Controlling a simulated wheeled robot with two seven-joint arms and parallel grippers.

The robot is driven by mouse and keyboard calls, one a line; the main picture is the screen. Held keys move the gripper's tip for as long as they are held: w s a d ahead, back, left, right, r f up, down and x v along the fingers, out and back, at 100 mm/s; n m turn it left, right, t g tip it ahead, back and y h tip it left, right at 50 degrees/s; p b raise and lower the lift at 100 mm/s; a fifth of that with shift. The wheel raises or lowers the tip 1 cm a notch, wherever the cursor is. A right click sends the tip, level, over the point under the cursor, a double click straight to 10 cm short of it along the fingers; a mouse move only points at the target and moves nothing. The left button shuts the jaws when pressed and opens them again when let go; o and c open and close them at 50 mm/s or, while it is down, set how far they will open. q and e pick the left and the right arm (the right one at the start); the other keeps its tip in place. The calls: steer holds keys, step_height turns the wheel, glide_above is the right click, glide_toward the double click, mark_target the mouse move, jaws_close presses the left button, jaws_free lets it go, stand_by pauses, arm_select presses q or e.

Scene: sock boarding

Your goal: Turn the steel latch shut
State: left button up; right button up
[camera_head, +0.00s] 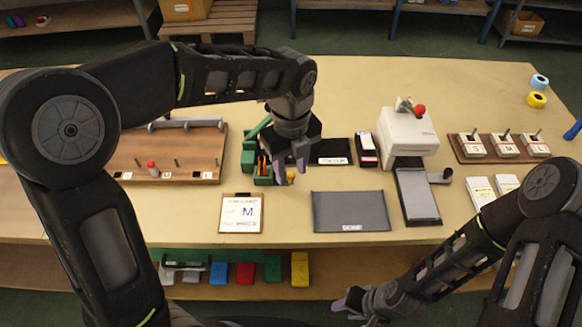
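My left gripper (291,171) reaches down over the table at the right side of a small green box (249,157). Its two pale purple fingers stand apart, and a small yellow piece (291,177) shows between or just behind their tips. I cannot tell if they touch it. The green box has a raised green part at its back and orange items inside; the gripper hides part of it. I cannot clearly pick out the steel latch. My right gripper (349,302) is low, in front of the table's front edge, away from the box; its finger gap is unclear.
A wooden pegboard (128,150) lies left. A card marked M (241,213) and a dark mat (350,211) lie in front. A white press with a red knob (408,134) stands right of the box. A block rack (500,147) is further right.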

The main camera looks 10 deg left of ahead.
arm_select(q)
steer(key=shift+f, duration=0.1)
steer(key=shift+c, duration=0.6)
jaws_close()
